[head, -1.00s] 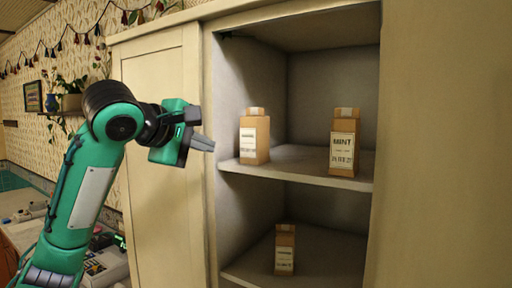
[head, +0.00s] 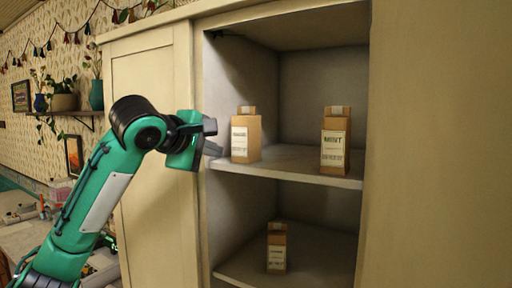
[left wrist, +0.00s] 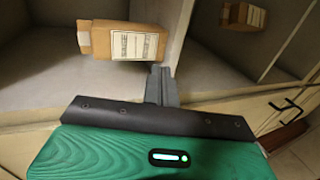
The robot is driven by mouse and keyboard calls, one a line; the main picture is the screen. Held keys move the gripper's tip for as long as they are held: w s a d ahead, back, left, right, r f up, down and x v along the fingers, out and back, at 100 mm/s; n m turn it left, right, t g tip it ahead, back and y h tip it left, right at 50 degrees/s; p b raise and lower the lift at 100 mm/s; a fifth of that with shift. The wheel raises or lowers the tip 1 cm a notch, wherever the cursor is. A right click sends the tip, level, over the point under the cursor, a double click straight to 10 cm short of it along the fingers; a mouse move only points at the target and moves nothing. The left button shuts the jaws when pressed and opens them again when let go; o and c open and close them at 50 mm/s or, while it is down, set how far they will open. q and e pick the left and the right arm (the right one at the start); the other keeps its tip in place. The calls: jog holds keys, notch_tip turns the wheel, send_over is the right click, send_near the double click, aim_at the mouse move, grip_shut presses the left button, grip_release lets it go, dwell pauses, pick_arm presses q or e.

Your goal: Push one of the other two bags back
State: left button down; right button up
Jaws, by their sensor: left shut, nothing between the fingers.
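Three brown paper bags with white labels stand in an open cabinet. One bag (head: 246,138) is at the left of the upper shelf. A bag labelled MINT (head: 335,142) is at the right of the same shelf. A third bag (head: 277,248) is on the lower shelf. My left gripper (head: 213,148) is shut and empty, just left of the upper left bag at the cabinet opening. In the left wrist view its shut fingers (left wrist: 161,85) appear close to a bag (left wrist: 125,42); contact cannot be told. Another bag (left wrist: 243,15) shows farther off. My right gripper is not in view.
The upper shelf (head: 288,166) is clear between its two bags. The cabinet's left door or side panel (head: 153,140) stands beside my left arm. A small wall shelf with plants (head: 68,113) is at the far left.

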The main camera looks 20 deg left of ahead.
aim_at(239, 151)
pick_arm(q)
jog(key=shift+r+x, duration=0.1)
jog(key=shift+x, duration=1.15)
jog(key=shift+r+x, duration=0.15)
jog(key=shift+x, duration=1.15)
jog(key=shift+w+d, duration=0.15)
jog(key=shift+w, duration=0.85)
jog(key=shift+w+d, duration=0.1)
jog(key=shift+w, duration=0.95)
jog(key=shift+w+d, duration=0.2)
jog(key=shift+w, duration=1.1)
jog(key=shift+w+d, duration=0.15)
jog(key=shift+w, duration=1.15)
jog(key=shift+w+d, duration=0.2)
jog(key=shift+w, duration=1.1)
jog(key=shift+s, duration=0.1)
jog(key=shift+s, duration=0.25)
jog(key=f+b+v, duration=0.1)
jog(key=b+v, duration=0.1)
jog(key=v, duration=0.5)
jog(key=s+f+b+v, duration=0.1)
jog(key=f+b+v, duration=0.1)
jog(key=v, duration=0.6)
jog(key=shift+s+b, duration=0.25)
jog(key=shift+b, duration=0.1)
